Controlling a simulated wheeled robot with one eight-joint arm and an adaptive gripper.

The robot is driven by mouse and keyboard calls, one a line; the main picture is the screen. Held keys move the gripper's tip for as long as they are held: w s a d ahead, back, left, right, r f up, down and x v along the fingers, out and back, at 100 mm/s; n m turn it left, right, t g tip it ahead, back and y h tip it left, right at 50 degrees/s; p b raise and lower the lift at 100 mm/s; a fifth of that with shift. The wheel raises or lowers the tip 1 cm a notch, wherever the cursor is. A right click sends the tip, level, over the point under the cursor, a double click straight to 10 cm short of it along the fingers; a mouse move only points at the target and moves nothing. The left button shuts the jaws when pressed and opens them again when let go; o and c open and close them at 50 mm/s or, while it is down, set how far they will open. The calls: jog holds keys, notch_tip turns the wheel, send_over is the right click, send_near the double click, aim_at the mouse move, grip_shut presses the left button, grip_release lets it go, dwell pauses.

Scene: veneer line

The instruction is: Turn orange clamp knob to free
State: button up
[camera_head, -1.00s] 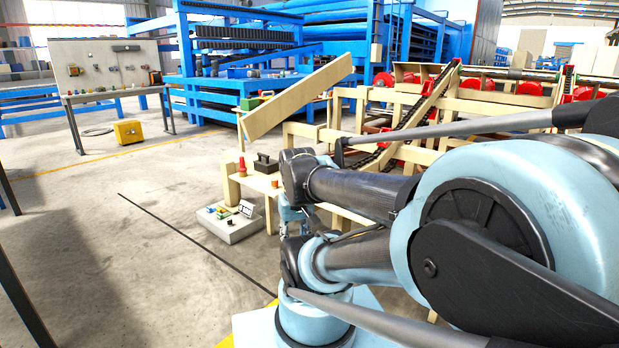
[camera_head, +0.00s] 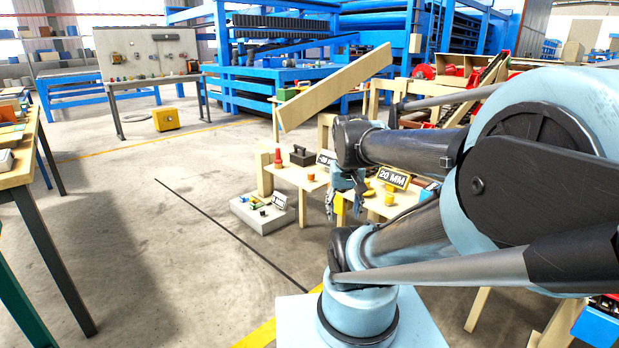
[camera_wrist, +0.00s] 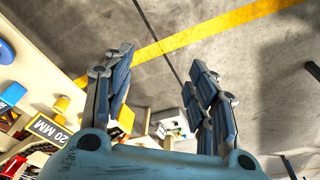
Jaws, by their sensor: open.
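Small orange and yellow knob-like pieces stand on the low wooden benches in the head view. I cannot tell which is the clamp knob. My gripper (camera_head: 344,203) hangs open and empty in front of the benches. In the wrist view my gripper (camera_wrist: 160,95) has its fingers apart over floor. An orange-yellow cylinder (camera_wrist: 62,103) lies left of the fingers, apart from them.
A red cone-like piece (camera_head: 278,158) and a dark handled block (camera_head: 302,156) stand on the left bench. A grey low box (camera_head: 262,214) with small parts sits on the floor. A wooden table (camera_head: 20,165) is at far left. Floor between is clear.

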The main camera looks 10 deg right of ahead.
jog(key=w+r+m, duration=0.1)
jog(key=w+r, duration=0.3)
jog(key=w, duration=0.4)
jog(key=w+r+m, duration=0.1)
jog(key=w+r, duration=0.3)
jog(key=w, duration=0.3)
jog(key=m+h, duration=0.3)
jog(key=m, duration=0.5)
send_over(311, 173)
jog(key=s+a, duration=0.4)
jog(key=a, duration=0.1)
notch_tip(311, 173, down, 12)
jog(key=x, duration=1.7)
jog(key=shift+w, duration=0.25)
jog(key=c, duration=1)
jog(key=shift+a, duration=0.15)
jog(key=shift+c, duration=0.2)
